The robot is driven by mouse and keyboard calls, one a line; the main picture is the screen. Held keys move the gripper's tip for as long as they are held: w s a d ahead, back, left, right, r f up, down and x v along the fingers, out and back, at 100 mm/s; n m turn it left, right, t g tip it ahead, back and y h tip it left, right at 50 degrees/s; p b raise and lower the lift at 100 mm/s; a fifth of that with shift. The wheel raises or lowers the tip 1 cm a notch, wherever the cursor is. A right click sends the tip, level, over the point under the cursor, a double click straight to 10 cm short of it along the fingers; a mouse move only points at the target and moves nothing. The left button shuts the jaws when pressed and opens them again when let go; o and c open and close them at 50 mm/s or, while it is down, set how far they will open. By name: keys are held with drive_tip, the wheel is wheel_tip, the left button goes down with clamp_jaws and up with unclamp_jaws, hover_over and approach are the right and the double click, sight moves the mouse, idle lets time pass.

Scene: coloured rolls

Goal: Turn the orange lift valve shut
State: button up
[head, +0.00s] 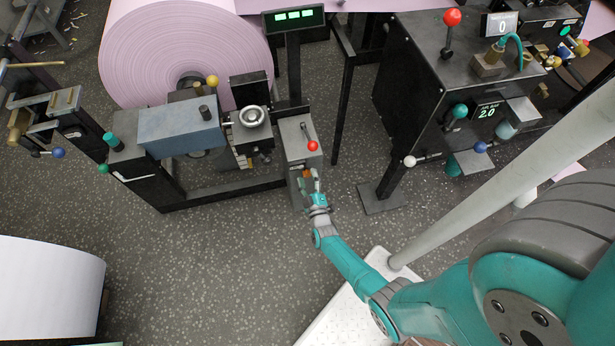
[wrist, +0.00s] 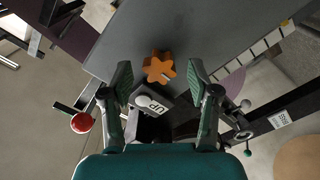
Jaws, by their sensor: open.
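My gripper (wrist: 158,82) is open, with one finger to each side of the valve and visible gaps between. I cannot tell how far its tips are from the box face. In the head view my gripper (head: 309,178) is at the front of the small grey box (head: 292,130) with a red-knobbed lever. The valve is not clearly visible there.
The red knob (head: 313,146) stands close beyond my gripper; a red ball (wrist: 81,123) shows at left in the wrist view. A dark cabinet (head: 425,80) with levers stands to the right. A pink roll (head: 180,50) is behind.

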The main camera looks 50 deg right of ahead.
drive_tip(key=shift+w+d, duration=0.2)
drive_tip(key=shift+w, duration=0.1)
drive_tip(key=shift+c, duration=0.2)
clamp_jaws()
